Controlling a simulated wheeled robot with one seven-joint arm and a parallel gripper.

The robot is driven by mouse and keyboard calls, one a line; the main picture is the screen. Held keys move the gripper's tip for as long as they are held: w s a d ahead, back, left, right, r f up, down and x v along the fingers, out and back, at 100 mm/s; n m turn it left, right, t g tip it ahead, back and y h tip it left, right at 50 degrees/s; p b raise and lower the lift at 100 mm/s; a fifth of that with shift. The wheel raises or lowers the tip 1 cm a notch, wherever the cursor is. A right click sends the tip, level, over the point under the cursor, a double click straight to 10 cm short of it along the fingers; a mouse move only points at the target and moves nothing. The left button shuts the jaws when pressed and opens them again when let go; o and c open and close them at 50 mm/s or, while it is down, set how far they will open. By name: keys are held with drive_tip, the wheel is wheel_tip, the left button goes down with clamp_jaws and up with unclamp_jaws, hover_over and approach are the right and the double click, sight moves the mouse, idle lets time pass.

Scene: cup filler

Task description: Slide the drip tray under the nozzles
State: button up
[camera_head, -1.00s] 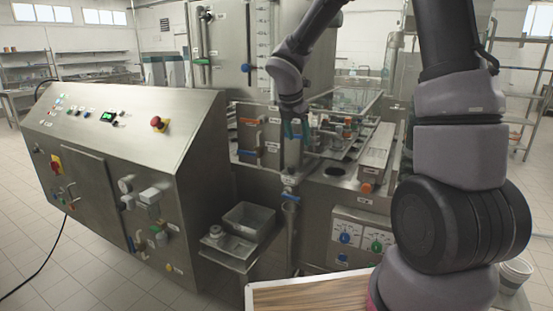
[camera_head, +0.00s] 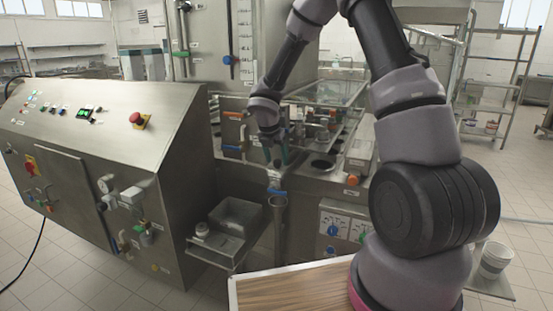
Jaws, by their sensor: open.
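My gripper (camera_head: 278,157) is in front of the steel filling machine (camera_head: 300,205), near the middle of the picture. Its teal fingers point down, just above a blue-handled valve (camera_head: 277,192) and a vertical pipe. The fingers are small and partly in shadow; I see nothing held between them. Behind and right of the gripper, several small fittings and cups stand on the machine's deck, beside a round dark opening (camera_head: 321,163). I cannot clearly make out the drip tray or the nozzles; the gripper and my arm cover part of that area.
A sloped control console (camera_head: 75,120) stands at the left. A low steel shelf (camera_head: 215,250) with a basin (camera_head: 240,215) juts out beside it. A wood-topped surface (camera_head: 290,290) is in front. A white bucket (camera_head: 494,260) stands at the right. My arm fills the right centre.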

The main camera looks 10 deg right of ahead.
drive_tip(key=shift+f, duration=0.1)
clamp_jaws()
idle(1.4)
